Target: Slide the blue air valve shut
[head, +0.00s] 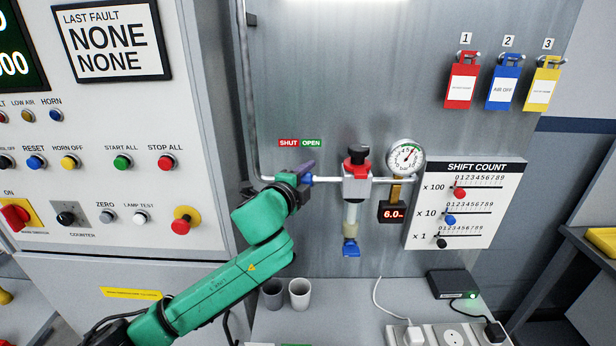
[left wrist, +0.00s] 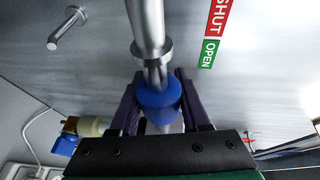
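The blue air valve (head: 308,180) is a blue sleeve on the horizontal pipe, below the green OPEN half of the SHUT/OPEN label (head: 300,143). My left gripper (head: 303,174) is at the sleeve. In the left wrist view the blue sleeve (left wrist: 158,98) sits between the dark fingers of that gripper (left wrist: 160,108), with no clear gap on either side. The pipe (left wrist: 149,30) runs on past it toward the SHUT side. The fingers and wrist hide part of the sleeve in the head view. My right gripper is not in view.
Right of the sleeve are a red-and-black fitting (head: 356,168), a gauge (head: 405,158) and a 6.0 display (head: 393,213). Hanging tags (head: 504,88) and a shift count board (head: 464,205) are farther right. A button panel (head: 110,160) stands left. Two cups (head: 299,293) are below.

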